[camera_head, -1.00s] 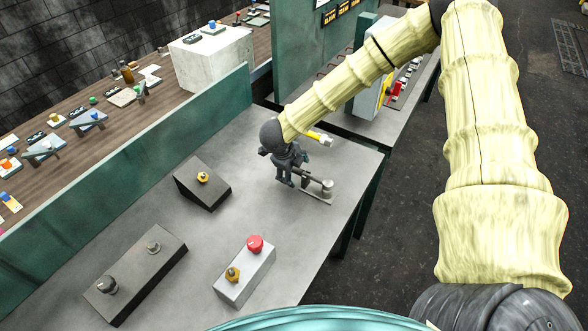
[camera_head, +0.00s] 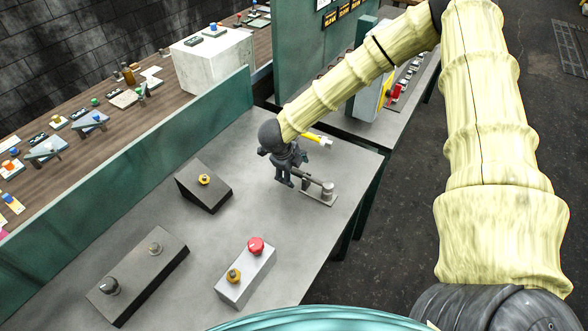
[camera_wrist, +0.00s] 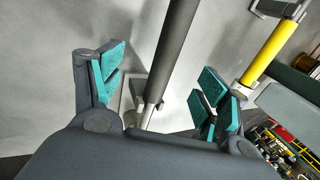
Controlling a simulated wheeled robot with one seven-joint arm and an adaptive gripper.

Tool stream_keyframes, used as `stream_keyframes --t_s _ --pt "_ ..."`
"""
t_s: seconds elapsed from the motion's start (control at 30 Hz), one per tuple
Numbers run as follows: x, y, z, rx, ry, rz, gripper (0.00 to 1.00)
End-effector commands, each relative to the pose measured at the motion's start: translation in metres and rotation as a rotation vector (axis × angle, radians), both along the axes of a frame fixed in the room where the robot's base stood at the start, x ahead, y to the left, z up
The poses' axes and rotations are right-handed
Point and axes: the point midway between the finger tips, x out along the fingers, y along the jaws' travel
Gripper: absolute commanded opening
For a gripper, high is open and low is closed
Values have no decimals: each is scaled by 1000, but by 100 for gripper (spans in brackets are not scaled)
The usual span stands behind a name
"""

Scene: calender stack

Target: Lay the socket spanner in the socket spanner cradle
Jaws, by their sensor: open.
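A bar with a dark grey grip and a thin bright shaft, which I take to be the socket spanner, shows in the wrist view (camera_wrist: 172,48). It lies over a pale bracket and grey plate, apparently the socket spanner cradle (camera_head: 318,197); whether it is fully seated I cannot tell. A short metal cylinder (camera_head: 328,188) stands at the plate's right end. My gripper (camera_head: 287,176) is at the plate's left end. In the wrist view my gripper (camera_wrist: 161,66) is open, with its teal pads apart on both sides of the bar and gaps visible.
A yellow-handled piece (camera_head: 316,137) lies behind my gripper. On the grey bench (camera_head: 225,228) stand a dark wedge box (camera_head: 204,190), a long dark box (camera_head: 135,278) and a pale box with a red button (camera_head: 245,275). A green panel (camera_head: 150,155) borders the bench.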

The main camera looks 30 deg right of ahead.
Motion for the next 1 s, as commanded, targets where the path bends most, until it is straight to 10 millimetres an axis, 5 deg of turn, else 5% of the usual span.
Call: stream_keyframes --t_s 1.0 --pt "-7 13 37 0 0 0 75"
